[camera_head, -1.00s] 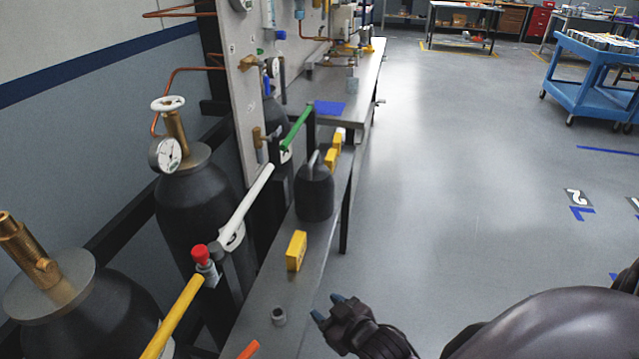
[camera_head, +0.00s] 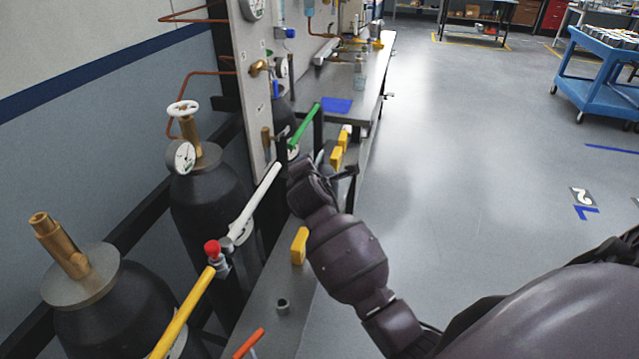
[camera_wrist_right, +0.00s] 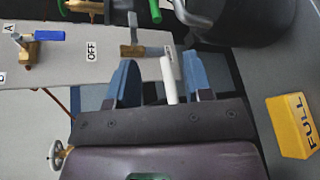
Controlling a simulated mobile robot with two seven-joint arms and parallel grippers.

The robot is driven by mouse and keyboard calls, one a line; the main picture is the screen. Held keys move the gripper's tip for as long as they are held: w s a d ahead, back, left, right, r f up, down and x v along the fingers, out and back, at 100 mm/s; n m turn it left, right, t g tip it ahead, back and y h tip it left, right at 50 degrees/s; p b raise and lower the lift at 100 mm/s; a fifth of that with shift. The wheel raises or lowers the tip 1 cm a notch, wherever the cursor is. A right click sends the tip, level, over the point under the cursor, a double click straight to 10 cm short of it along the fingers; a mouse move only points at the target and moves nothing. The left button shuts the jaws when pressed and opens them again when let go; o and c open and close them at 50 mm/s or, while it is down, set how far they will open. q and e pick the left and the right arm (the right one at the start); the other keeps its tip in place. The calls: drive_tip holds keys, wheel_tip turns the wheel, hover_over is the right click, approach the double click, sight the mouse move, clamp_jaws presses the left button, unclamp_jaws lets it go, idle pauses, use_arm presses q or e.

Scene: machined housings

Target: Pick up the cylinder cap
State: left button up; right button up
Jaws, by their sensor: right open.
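A dark, domed cap-like body (camera_wrist_right: 245,22) with a grey handle shows at the upper right of the right wrist view; I take it as the cylinder cap. In the head view my right arm hides most of it. In the head view the right gripper (camera_head: 312,185) is above the bench. My left gripper is not in view.
A yellow block marked FULL (camera_wrist_right: 292,125) lies on the narrow bench; it also shows in the head view (camera_head: 299,246). Gas cylinders (camera_head: 212,215) stand left of the bench. White (camera_head: 254,203), yellow (camera_head: 183,315) and green (camera_head: 305,126) bars cross nearby.

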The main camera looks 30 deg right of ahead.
sight(319, 160)
drive_tip(key=w+d+f+n, duration=0.1)
drive_tip(key=d+f+n, duration=0.1)
drive_tip(key=d+n, duration=0.1)
drive_tip(key=w+d+f+n+g+h, duration=0.1)
drive_tip(key=shift+w+d+b, duration=0.15)
drive_tip(key=shift+w+b, duration=0.2)
drive_tip(key=shift+b, duration=0.05)
drive_tip(key=shift+d+r+b+x, duration=0.15)
drive_tip(key=shift+b+x, duration=0.15)
drive_tip(key=shift+x, duration=1.2)
drive_tip(key=shift+d+r+b+x, duration=0.15)
drive_tip(key=shift+b+x, duration=0.1)
drive_tip(key=shift+x, duration=1.25)
drive_tip(key=shift+s, duration=0.1)
clamp_jaws()
